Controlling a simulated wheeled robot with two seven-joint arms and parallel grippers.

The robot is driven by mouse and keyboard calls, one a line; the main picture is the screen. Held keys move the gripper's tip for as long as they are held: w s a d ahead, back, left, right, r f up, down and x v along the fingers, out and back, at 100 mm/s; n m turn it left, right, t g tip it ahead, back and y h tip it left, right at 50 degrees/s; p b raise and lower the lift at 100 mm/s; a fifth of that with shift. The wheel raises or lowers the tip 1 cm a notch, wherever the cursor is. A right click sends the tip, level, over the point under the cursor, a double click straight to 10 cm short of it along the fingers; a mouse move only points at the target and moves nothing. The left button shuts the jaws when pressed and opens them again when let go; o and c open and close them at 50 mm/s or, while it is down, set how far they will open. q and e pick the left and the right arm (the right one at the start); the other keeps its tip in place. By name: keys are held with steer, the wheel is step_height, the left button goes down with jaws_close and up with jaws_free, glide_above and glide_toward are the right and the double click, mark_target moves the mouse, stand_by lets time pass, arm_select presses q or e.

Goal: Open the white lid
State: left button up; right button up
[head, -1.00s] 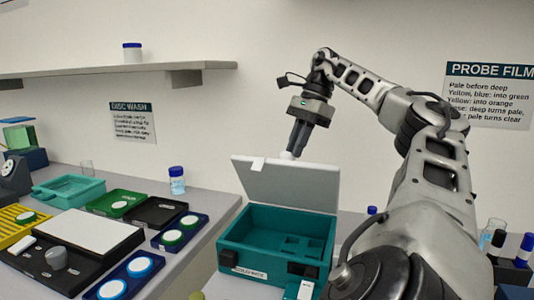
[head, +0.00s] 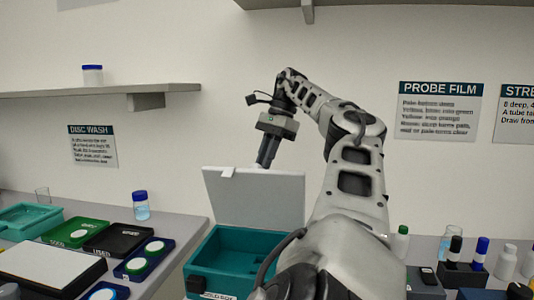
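The white lid (head: 262,200) stands up at the back of a teal box (head: 204,285), raised and leaning slightly back, with a small white tab on its top edge. The box's inside is open to view. My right gripper (head: 263,164) points down at the lid's top edge, just right of the tab. Its dark fingers look close together, but their tips are small and partly hidden by the lid, so I cannot tell if they touch it or are shut. My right forearm covers the box's right side. My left gripper is out of view.
On the left of the bench are a green tray (head: 76,231), a black tray (head: 118,239), a navy tray with discs (head: 131,267) and a blue-capped jar (head: 141,206). Bottles and a dark rack (head: 462,275) stand at the right. A shelf (head: 100,92) hangs on the wall.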

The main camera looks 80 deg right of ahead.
steer(key=o, duration=0.9)
steer(key=shift+g, duration=0.3)
steer(key=f, duration=0.1)
steer(key=w+d+f, duration=0.2)
steer(key=f, duration=0.1)
steer(key=shift+w+f, duration=0.1)
steer(key=shift+w, duration=0.15)
steer(key=shift+c, duration=0.2)
arm_select(q)
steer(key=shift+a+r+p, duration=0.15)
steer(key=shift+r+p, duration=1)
steer(key=shift+p, duration=1.55)
arm_select(e)
steer(key=v, duration=0.8)
steer(key=shift+s+a+r, duration=0.25)
steer(key=shift+s, duration=0.15)
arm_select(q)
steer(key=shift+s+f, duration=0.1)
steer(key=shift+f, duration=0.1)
